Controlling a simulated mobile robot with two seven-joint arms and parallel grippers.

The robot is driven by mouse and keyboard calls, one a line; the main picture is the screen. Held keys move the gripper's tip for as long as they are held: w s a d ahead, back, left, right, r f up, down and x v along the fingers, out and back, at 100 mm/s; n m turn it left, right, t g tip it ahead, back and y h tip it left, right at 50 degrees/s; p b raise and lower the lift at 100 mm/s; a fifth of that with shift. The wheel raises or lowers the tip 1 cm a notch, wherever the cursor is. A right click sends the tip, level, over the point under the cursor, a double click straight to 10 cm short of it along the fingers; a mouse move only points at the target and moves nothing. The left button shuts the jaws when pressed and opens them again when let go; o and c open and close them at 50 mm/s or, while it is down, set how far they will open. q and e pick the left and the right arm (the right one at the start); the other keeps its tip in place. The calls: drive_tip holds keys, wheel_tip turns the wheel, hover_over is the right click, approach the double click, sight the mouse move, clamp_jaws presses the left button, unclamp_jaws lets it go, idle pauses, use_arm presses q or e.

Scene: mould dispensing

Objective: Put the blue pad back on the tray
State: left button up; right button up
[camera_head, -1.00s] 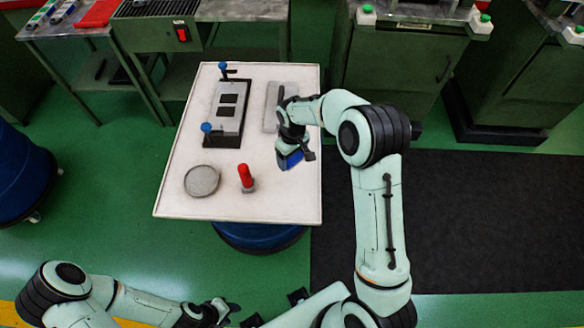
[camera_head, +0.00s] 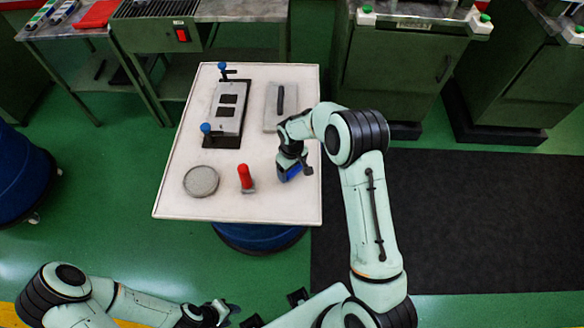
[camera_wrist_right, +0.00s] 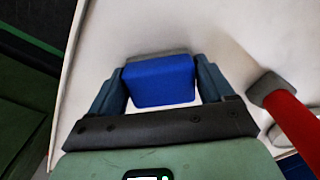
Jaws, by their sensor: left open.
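The blue pad (camera_head: 290,173) has a grey edge and sits between the fingers of my right gripper (camera_head: 294,165), low over the right part of the white tray-like top (camera_head: 240,207). In the right wrist view the blue pad (camera_wrist_right: 160,82) fills the space between both fingers of the right gripper (camera_wrist_right: 160,70), which appear shut on it. Whether its underside touches the white surface cannot be told. My left gripper (camera_head: 228,312) is open and empty at the bottom, away from the white top.
On the white top stand a red-handled tool (camera_head: 245,176), a round grey dish (camera_head: 201,181), a mould with blue knobs (camera_head: 228,110) and a grey plate (camera_head: 272,115) with a black bar (camera_head: 281,99). The front right corner is clear. Green machines stand behind.

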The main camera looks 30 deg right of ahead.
drive_tip(key=shift+o, duration=1.1)
wheel_tip(320, 180, up, 12)
drive_tip(key=shift+r, duration=0.2)
